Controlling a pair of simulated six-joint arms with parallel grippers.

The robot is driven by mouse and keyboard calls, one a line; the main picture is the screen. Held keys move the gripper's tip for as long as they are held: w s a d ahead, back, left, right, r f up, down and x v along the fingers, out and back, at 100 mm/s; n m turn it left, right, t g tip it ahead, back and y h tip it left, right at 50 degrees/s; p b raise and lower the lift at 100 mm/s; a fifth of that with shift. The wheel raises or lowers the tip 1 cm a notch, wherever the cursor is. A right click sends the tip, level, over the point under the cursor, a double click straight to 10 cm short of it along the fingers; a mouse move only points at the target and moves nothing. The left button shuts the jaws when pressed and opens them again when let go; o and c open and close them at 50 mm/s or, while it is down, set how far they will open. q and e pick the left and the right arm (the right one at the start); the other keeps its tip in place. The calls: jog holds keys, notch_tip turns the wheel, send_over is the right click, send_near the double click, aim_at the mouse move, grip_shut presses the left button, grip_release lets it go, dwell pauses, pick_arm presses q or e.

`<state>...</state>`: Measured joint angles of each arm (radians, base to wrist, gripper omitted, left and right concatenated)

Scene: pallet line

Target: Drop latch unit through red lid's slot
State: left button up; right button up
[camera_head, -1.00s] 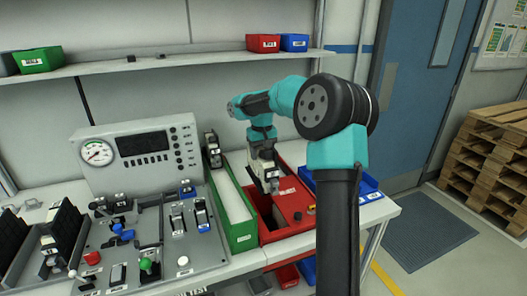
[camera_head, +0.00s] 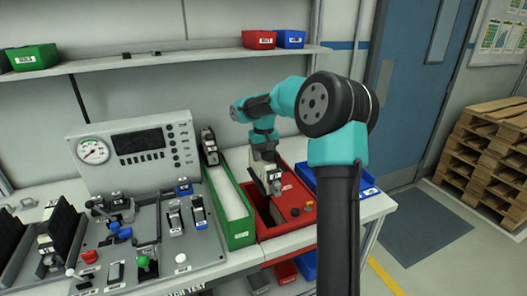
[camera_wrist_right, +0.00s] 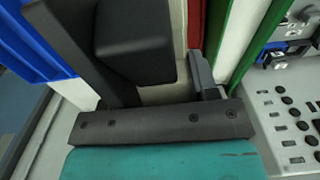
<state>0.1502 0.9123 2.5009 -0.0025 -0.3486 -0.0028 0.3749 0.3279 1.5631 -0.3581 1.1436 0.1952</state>
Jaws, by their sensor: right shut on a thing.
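The red bin with its red lid (camera_head: 293,222) stands on the bench in the head view, between a green bin and a blue bin. A dark slot (camera_head: 263,207) opens in the lid's left part. My right gripper (camera_head: 268,168) is above the lid, shut on the latch unit (camera_head: 274,186), a small grey and dark piece pointing down near the slot's far end. I cannot tell whether its lower end has entered the slot. In the right wrist view the dark fingers hide most of it. My left gripper is out of view.
The green bin (camera_head: 240,236) with a pale top is directly left of the red one, and the blue bin (camera_head: 368,190) is to the right. Farther left is a test panel (camera_head: 204,255) with switches and a gauge.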

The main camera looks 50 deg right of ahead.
notch_tip(320, 180, down, 16)
jog(key=shift+f, duration=0.25)
dwell(1.6)
dwell(0.5)
jog(key=o, duration=1.5)
jog(key=shift+o, duration=0.2)
notch_tip(320, 180, up, 17)
jog(key=shift+r, duration=0.2)
dwell(0.8)
